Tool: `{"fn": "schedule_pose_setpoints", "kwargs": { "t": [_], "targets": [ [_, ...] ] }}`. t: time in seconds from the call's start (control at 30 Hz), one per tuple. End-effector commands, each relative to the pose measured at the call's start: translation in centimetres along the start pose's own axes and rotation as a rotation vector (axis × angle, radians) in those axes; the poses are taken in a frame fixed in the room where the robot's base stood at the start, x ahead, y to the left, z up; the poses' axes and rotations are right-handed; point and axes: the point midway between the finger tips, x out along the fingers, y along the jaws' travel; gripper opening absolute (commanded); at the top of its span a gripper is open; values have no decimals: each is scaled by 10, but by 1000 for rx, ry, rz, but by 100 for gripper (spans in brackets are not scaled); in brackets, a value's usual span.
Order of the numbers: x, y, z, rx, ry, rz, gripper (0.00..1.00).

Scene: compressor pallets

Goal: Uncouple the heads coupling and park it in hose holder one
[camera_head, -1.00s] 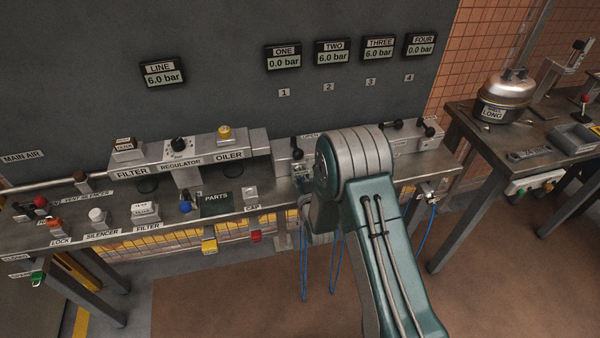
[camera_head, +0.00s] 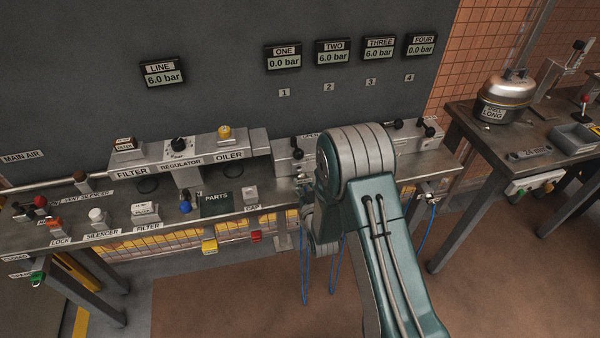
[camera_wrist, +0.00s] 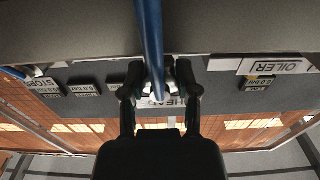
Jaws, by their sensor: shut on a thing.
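In the wrist view, the two dark fingers of my gripper (camera_wrist: 160,90) are closed around a small pale metal coupling (camera_wrist: 170,72). A thick blue hose (camera_wrist: 152,40) runs from it toward the top of the picture and covers part of it. A partly covered label reading HEAD (camera_wrist: 175,101) is right behind the fingers. I cannot tell whether the coupling is seated or free. In the head view my arm hides the gripper and coupling; blue hose lengths (camera_head: 334,262) hang below the bench there. I cannot make out hose holder one.
The bench (camera_head: 105,215) carries the filter, regulator and oiler (camera_head: 228,155) on the left and small valve levers on the right. Display ONE (camera_head: 283,56) reads 0.0 bar; LINE (camera_head: 163,73) reads 6.0 bar. A side table (camera_head: 470,125) holds a metal pot (camera_head: 505,95).

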Motion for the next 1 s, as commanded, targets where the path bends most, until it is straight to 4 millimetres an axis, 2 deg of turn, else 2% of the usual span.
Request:
{"fn": "schedule_pose_setpoints", "kwargs": {
  "t": [0.7,1.0],
  "targets": [
    [-24,0,0,0,0,0,0],
    [-27,0,0,0,0,0,0]
  ]
}}
